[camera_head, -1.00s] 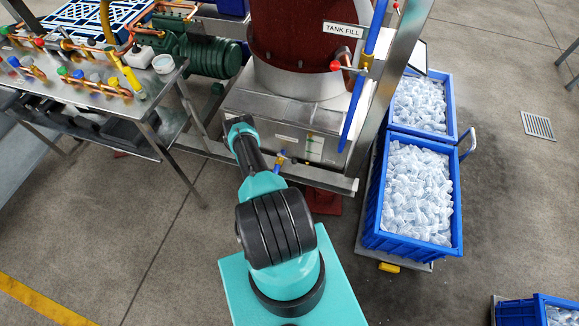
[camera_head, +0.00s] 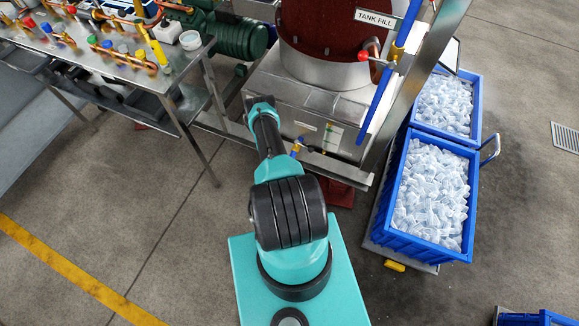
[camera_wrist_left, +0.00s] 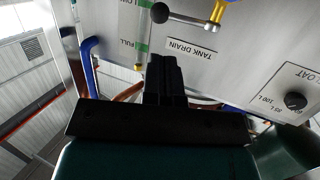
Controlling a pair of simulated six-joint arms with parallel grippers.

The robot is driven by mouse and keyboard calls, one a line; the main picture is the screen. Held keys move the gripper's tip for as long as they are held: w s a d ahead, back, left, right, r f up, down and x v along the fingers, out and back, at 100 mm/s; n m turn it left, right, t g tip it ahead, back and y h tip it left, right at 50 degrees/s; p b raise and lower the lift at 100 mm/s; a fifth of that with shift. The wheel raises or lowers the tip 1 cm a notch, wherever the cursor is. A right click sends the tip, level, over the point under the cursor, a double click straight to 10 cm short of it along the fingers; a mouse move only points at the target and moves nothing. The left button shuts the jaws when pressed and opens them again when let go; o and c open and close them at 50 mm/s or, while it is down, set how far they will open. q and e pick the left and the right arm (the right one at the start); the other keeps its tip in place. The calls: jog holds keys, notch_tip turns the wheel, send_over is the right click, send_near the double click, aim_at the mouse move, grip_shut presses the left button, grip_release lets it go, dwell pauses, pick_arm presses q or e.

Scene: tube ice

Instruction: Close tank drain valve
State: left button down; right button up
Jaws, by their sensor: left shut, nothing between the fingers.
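In the left wrist view a tank drain valve shows at the top: a silver lever (camera_wrist_left: 190,20) with a black ball knob (camera_wrist_left: 160,12) and a yellow body (camera_wrist_left: 219,12). The lever lies roughly across the picture, beside a "TANK DRAIN" label (camera_wrist_left: 191,49) on the grey metal panel. My left gripper (camera_wrist_left: 165,62) has its black fingers together and empty, just below the knob in the picture and seemingly apart from it. In the head view my left arm reaches toward the tank base; its fingers are hidden there. My right gripper is in neither view.
A "TANK FILL" valve with a red knob (camera_head: 363,56) is higher on the frame. Blue bins of ice (camera_head: 430,190) stand right of the tank, and a metal bench with copper pipework (camera_head: 120,55) stands left. A float knob (camera_wrist_left: 295,100) sits on the panel.

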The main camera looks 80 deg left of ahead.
aim_at(310, 151)
pick_arm(q)
jog(key=x, duration=1)
jog(key=shift+w, duration=0.2)
jog(key=shift+w+a, duration=0.3)
jog(key=shift+w, duration=0.3)
jog(key=shift+d, duration=0.1)
jog(key=shift+s+d, duration=0.2)
jog(key=w+d+v, duration=0.1)
jog(key=v, duration=1.2)
jog(key=shift+d, duration=0.35)
